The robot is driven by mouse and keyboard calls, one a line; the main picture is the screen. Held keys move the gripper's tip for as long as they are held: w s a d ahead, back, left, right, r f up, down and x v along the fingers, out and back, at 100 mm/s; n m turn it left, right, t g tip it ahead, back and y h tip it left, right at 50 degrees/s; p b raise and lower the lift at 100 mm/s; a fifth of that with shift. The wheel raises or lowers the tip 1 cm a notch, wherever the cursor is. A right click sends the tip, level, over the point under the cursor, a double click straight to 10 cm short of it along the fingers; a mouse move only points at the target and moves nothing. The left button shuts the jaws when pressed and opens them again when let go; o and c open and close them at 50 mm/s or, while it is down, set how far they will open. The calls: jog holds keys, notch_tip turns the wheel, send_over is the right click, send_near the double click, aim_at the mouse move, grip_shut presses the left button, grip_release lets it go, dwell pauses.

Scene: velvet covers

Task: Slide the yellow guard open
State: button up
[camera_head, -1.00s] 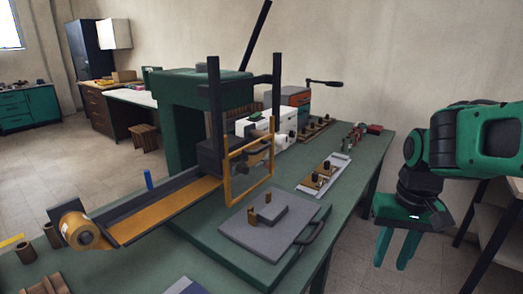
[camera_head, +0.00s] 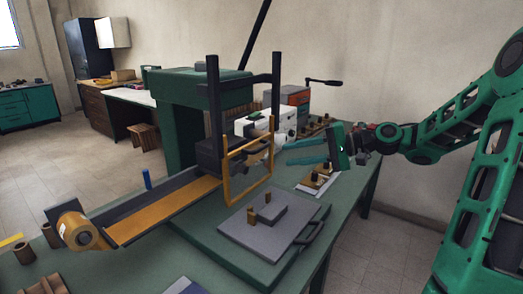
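The yellow guard (camera_head: 227,179) is an upright, open rectangular frame at the front of the green press (camera_head: 180,120). It stands between two dark vertical posts (camera_head: 276,95). My gripper (camera_head: 286,153) is to the right of the guard, over the table, with its green fingers pointing left toward the guard's right side. The two fingers are apart with nothing seen between them. The fingertips look close to the guard's right upright, but I cannot tell whether they touch it.
A grey plate with a block and handle (camera_head: 255,232) lies in front of the guard. A strip feeder with a brown roll (camera_head: 78,230) extends left. A tray with small parts (camera_head: 310,186) lies under my gripper. Boxes (camera_head: 293,97) stand behind.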

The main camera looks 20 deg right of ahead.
aim_at(265, 148)
jog(key=shift+t+y, duration=0.3)
jog(key=shift+y, duration=0.3)
jog(key=x, duration=0.3)
jog(key=r+x, duration=0.1)
jog(key=x, duration=0.2)
jog(key=w+r+x, duration=0.1)
jog(key=x, duration=0.2)
jog(key=shift+w+a, duration=0.15)
jog(key=shift+a, duration=0.15)
jog(key=c, duration=0.7)
grip_shut()
jog(key=shift+d+f, duration=0.1)
